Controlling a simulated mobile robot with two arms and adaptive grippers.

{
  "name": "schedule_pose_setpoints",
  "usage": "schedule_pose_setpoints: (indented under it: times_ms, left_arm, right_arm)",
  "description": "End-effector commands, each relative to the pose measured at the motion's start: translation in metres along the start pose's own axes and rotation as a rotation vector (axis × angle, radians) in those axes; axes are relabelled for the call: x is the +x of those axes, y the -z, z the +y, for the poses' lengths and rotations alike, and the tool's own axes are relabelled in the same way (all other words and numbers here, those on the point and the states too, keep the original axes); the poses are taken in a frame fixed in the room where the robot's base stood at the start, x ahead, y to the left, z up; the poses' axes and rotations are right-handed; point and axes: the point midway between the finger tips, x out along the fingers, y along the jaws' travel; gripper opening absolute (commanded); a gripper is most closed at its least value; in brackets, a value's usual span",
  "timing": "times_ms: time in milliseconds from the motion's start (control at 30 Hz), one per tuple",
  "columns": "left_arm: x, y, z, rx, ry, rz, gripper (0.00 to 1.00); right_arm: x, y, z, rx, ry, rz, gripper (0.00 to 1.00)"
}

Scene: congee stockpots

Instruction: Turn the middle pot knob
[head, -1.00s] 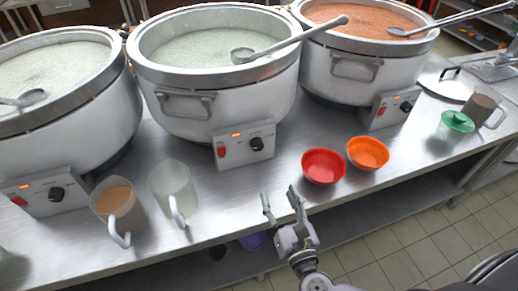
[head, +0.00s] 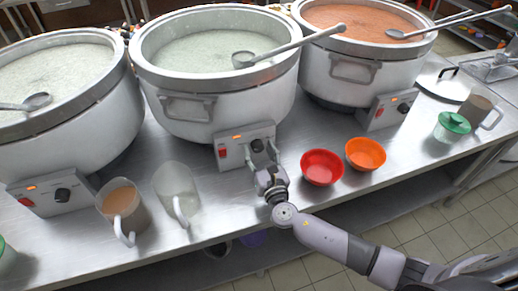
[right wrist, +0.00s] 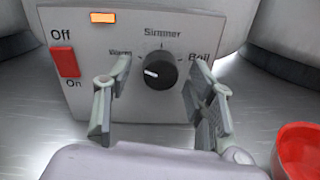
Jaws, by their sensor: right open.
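The middle pot (head: 215,75) holds pale congee and has a control box (head: 235,147) on its front. Its black knob (head: 257,146) also shows in the right wrist view (right wrist: 160,71), with its white pointer toward the left, a little below the Warm mark. My right gripper (head: 262,160) is open in front of the box. In the right wrist view its two fingers (right wrist: 158,108) are spread to the left and right of the knob, apart from it. My left gripper is not in view.
A red bowl (head: 322,167) and an orange bowl (head: 366,154) stand right of my right gripper. A clear pitcher (head: 177,190) and a pitcher with orange-brown liquid (head: 122,205) stand to its left. Pots stand on both sides.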

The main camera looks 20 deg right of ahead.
Motion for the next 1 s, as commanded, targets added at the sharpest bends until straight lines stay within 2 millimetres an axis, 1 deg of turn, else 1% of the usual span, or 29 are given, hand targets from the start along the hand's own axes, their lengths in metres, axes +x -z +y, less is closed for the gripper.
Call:
schedule_pose_setpoints:
  times_ms: [100, 367, 1000]
  left_arm:
    - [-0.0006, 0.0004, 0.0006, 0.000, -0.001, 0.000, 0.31]
    - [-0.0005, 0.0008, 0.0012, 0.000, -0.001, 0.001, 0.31]
    - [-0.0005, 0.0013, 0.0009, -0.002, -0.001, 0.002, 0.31]
  right_arm:
    - [0.0056, -0.0002, 0.0002, 0.000, 0.000, 0.000, 0.51]
    - [0.0062, 0.0001, 0.0001, 0.001, 0.000, 0.000, 0.51]
    - [0.0060, 0.0000, -0.0002, 0.000, 0.001, 0.000, 0.08]
